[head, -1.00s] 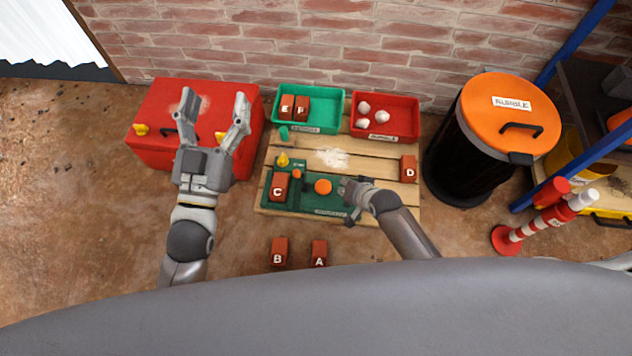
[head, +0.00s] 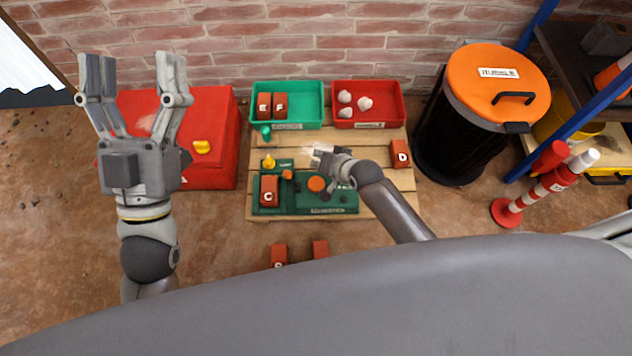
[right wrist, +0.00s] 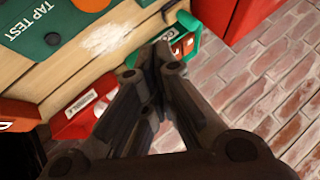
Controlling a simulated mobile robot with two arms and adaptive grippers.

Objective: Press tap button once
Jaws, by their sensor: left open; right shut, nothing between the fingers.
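My right gripper (head: 318,156) is shut and empty, just behind the orange button in the head view. Its closed fingers (right wrist: 155,55) show in the wrist view. My left gripper (head: 133,68) is open and empty over the red box.
Brick C (head: 268,190) sits on the board; brick D (head: 400,153) is on the pallet's right. A green bin (head: 287,91) with bricks and a red bin (head: 368,88) with white lumps stand behind. A red box (head: 212,160) is left, a rubble barrel (head: 496,85) right.

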